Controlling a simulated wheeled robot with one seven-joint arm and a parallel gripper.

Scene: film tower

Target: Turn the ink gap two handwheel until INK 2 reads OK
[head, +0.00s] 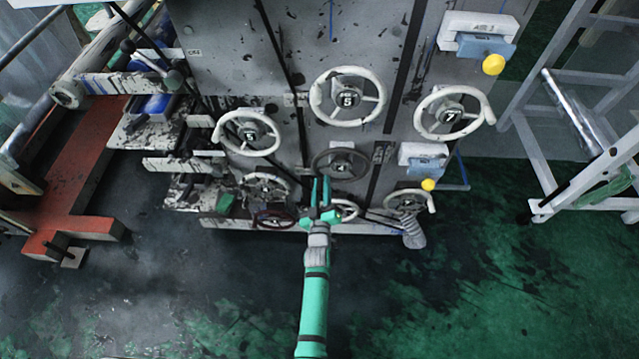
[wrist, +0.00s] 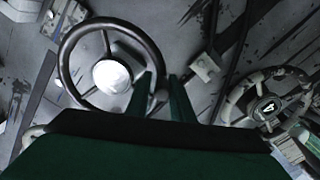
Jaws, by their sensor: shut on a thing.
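A dark-rimmed handwheel with a bright, washed-out hub (wrist: 111,76) fills the left of the wrist view; no number is readable on it. My gripper (wrist: 160,92) is shut on this handwheel at the right of its rim, with a small piece of it between the fingers. In the head view my gripper (head: 321,192) reaches the low part of the machine front. A partly hidden handwheel (head: 349,209) shows just right of it. I see no readable INK 2 reading.
A white ladder frame (head: 545,150) stands right. Stained green floor lies open in front.

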